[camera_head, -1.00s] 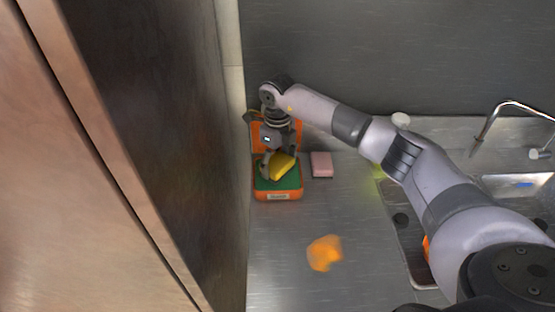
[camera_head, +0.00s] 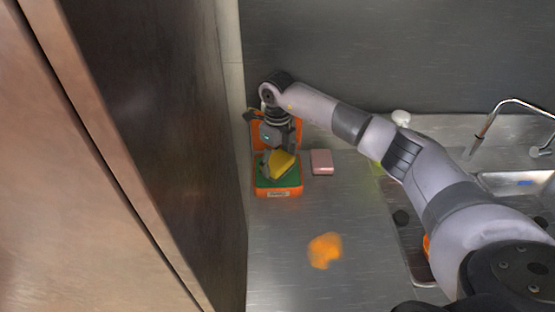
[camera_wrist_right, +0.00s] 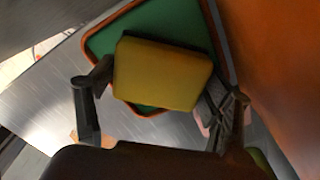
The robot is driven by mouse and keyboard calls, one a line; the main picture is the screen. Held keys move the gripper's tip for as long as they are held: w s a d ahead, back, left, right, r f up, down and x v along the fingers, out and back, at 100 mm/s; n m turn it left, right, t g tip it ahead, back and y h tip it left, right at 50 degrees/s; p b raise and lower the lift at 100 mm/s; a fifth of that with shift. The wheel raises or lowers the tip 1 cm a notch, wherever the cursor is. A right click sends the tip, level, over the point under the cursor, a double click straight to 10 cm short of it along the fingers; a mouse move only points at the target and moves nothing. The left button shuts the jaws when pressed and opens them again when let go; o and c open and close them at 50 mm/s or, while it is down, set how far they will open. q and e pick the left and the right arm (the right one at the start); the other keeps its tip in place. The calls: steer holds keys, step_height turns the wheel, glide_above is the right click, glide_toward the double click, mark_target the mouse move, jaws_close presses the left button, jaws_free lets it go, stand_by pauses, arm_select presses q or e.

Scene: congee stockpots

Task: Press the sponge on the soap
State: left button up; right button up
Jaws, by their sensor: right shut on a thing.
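My right gripper (camera_head: 279,164) is shut on a yellow sponge (camera_head: 282,166). It holds the sponge over the green surface (camera_head: 263,184) inside an open orange case (camera_head: 279,194). In the right wrist view the sponge (camera_wrist_right: 160,75) sits tilted between the two fingers, in front of the green surface (camera_wrist_right: 180,20). Whether the sponge touches the green surface I cannot tell. A pink bar (camera_head: 321,162), which looks like soap, lies on the counter just right of the case. The gripper hides part of the case's raised lid. My left gripper is not in view.
A tall brown panel (camera_head: 160,130) stands close to the left of the case. An orange stain (camera_head: 325,251) marks the metal counter (camera_head: 285,265) in front. A sink with a faucet (camera_head: 510,103) is at the right. A dark wall (camera_head: 400,55) runs behind.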

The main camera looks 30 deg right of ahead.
mark_target(277, 160)
steer(key=shift+f+b, duration=0.3)
steer(key=shift+f, duration=0.1)
stand_by(1.3)
steer(key=shift+r+p, duration=2.15)
steer(key=shift+r, duration=1.4)
